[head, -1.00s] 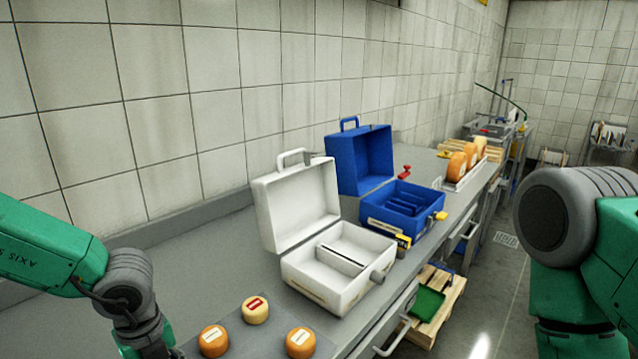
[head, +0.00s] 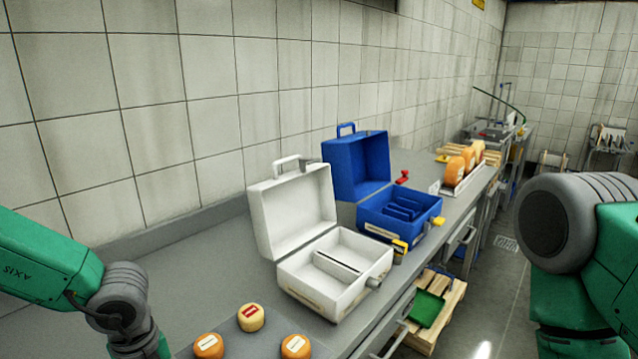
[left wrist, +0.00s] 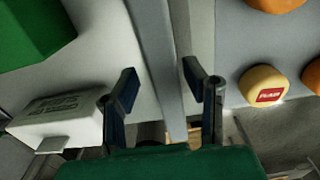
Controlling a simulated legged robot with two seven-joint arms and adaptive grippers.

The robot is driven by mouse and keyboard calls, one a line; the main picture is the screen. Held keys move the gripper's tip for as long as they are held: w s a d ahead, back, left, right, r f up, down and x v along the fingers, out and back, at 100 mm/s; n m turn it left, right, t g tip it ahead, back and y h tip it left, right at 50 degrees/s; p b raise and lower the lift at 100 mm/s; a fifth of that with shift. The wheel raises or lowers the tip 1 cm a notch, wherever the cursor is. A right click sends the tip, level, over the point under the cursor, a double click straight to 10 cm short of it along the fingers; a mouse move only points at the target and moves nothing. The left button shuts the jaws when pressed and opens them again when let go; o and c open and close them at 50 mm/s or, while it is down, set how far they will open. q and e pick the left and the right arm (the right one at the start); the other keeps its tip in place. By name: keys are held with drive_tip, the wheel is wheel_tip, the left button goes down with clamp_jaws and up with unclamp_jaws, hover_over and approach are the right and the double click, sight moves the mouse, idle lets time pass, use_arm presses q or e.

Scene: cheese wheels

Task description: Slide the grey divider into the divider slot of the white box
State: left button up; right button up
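The white box (head: 325,297) stands on the counter with its lid raised. A pale partition (head: 337,265) with a dark narrow slot crosses its inside. My left gripper is below the head view's lower left edge; in the left wrist view its fingers (left wrist: 160,83) are apart. A long grey strip (left wrist: 168,60) runs between and beyond the fingers; I cannot tell whether it is the grey divider or part of the counter, and no contact is clear. No loose grey divider is identifiable in the head view. My right gripper is outside both views.
An open blue box (head: 400,225) stands behind the white box. Cheese wheels (head: 250,317) lie in front of it, and larger orange wheels (head: 457,168) stand farther back. A tiled wall (head: 150,110) bounds the counter on the left. A white lettered block (left wrist: 60,118) shows in the wrist view.

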use_arm(q)
drive_tip(key=shift+d, duration=0.25)
drive_tip(key=c, duration=0.3)
drive_tip(key=shift+d+r, duration=0.1)
clamp_jaws()
drive_tip(key=shift+a, duration=0.45)
drive_tip(key=shift+w+d+r+p, duration=0.1)
drive_tip(key=shift+w+r+p, duration=0.1)
drive_tip(key=shift+r+p, duration=0.3)
drive_tip(key=shift+a+r+p, duration=0.2)
drive_tip(key=shift+r+p, duration=0.2)
drive_tip(key=shift+p, duration=0.15)
drive_tip(key=shift+w+d+r+p, duration=0.1)
drive_tip(key=shift+w+r+p, duration=0.1)
drive_tip(key=shift+r+p, duration=0.6)
drive_tip(key=shift+r, duration=0.05)
drive_tip(key=shift+s+r+p, duration=0.3)
drive_tip(key=shift+r+p, duration=0.35)
drive_tip(key=shift+p, duration=0.05)
drive_tip(key=shift+s+r+p, duration=0.15)
drive_tip(key=shift+r+p, duration=0.3)
drive_tip(key=shift+r, duration=0.25)
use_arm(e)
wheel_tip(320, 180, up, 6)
use_arm(q)
drive_tip(key=shift+r+p, duration=0.2)
drive_tip(key=shift+p, duration=0.2)
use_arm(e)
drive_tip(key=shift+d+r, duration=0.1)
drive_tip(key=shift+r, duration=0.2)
